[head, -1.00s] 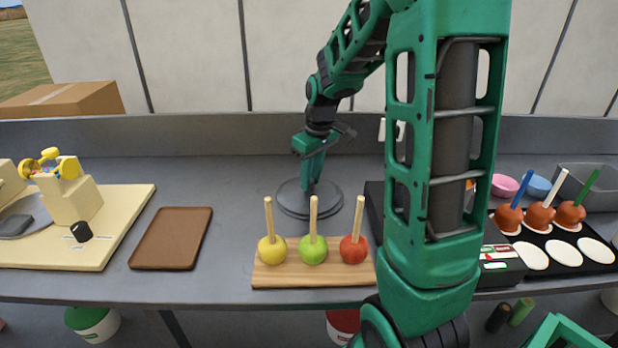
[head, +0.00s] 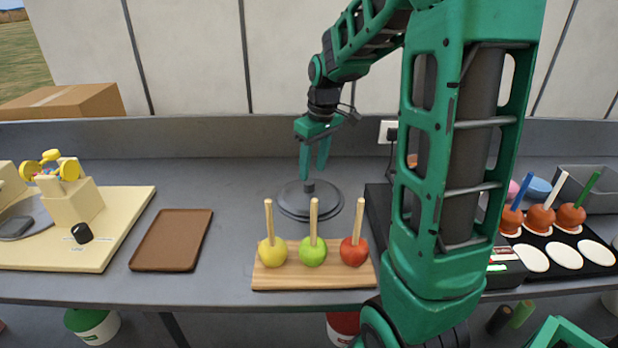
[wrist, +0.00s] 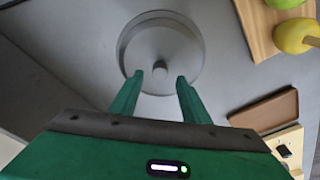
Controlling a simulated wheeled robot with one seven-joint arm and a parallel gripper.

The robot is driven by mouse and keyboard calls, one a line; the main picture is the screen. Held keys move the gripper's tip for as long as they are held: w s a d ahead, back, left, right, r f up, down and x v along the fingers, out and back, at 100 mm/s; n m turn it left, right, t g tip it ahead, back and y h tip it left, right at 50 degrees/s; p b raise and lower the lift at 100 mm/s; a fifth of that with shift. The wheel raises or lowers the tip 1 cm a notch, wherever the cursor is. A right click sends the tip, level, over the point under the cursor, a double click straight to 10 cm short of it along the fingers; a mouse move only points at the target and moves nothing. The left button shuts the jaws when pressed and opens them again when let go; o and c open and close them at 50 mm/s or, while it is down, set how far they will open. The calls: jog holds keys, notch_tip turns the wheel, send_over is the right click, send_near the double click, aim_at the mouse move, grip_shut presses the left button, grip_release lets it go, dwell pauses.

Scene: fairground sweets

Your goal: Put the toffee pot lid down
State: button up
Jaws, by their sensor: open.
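The toffee pot lid (head: 296,203) is a round grey disc with a dark knob in its centre. It lies flat on the grey counter, behind the board of apples. My gripper (head: 314,178) is open and empty just above the knob, with its fingers pointing down. In the wrist view the lid (wrist: 190,52) and its knob lie beyond the two spread fingertips of my gripper (wrist: 169,76), and the knob is clear of both fingers. The toffee pot itself is mostly hidden behind my arm.
A wooden board (head: 290,282) with three apples on sticks stands in front of the lid. A brown tray (head: 172,240) lies to the left. Toffee apples (head: 541,219) stand on a black tray at the right. The counter left of the lid is clear.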

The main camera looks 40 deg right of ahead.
notch_tip(320, 180, up, 7)
jog(key=s, duration=0.1)
jog(key=shift+d, duration=0.1)
dwell(0.6)
